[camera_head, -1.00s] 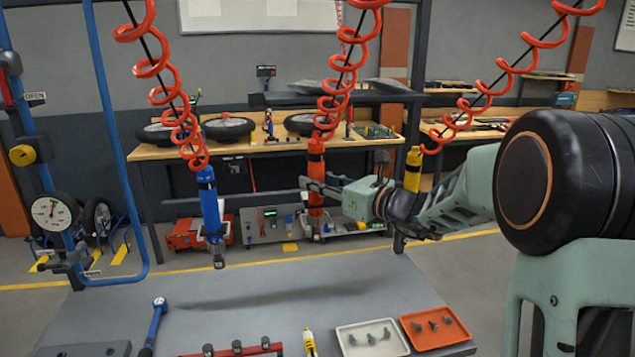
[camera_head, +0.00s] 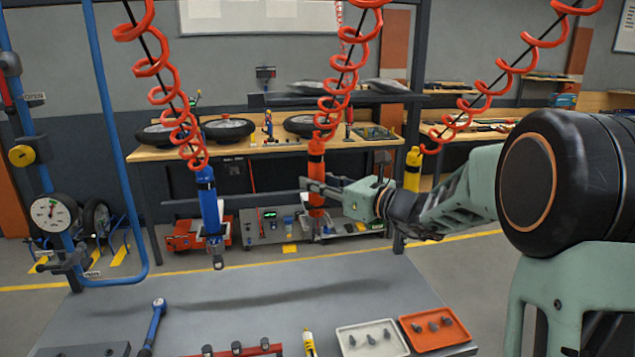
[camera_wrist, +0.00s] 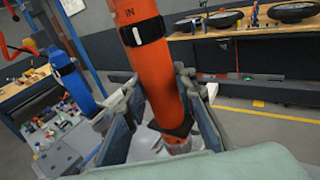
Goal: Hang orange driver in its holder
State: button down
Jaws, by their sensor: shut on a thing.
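The orange driver (camera_head: 316,170) hangs upright on the middle red coiled hose, above the far part of the grey table. My gripper (camera_head: 312,188) reaches it from the right and is shut around its body. In the wrist view, the orange driver (camera_wrist: 150,60) runs down between the two fingers of my gripper (camera_wrist: 165,108), tilted in the picture, with a black band near its top. Its lower end is partly hidden by the fingers. I cannot make out for certain which part is its holder.
A blue driver (camera_head: 208,205) hangs to the left and a yellow driver (camera_head: 412,165) to the right, behind my arm. The grey table (camera_head: 270,290) bears a white tray (camera_head: 345,349), an orange tray (camera_head: 448,340), and a red rack (camera_head: 270,349) near its front edge. Its middle is clear.

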aim_at(322, 201)
jog(key=shift+f+b, duration=1.95)
jog(key=shift+b, duration=0.1)
dwell(2.0)
jog(key=c, duration=1.5)
grip_release()
jog(key=shift+f, duration=0.2)
jog(key=v, duration=1.2)
jog(key=shift+r, duration=0.25)
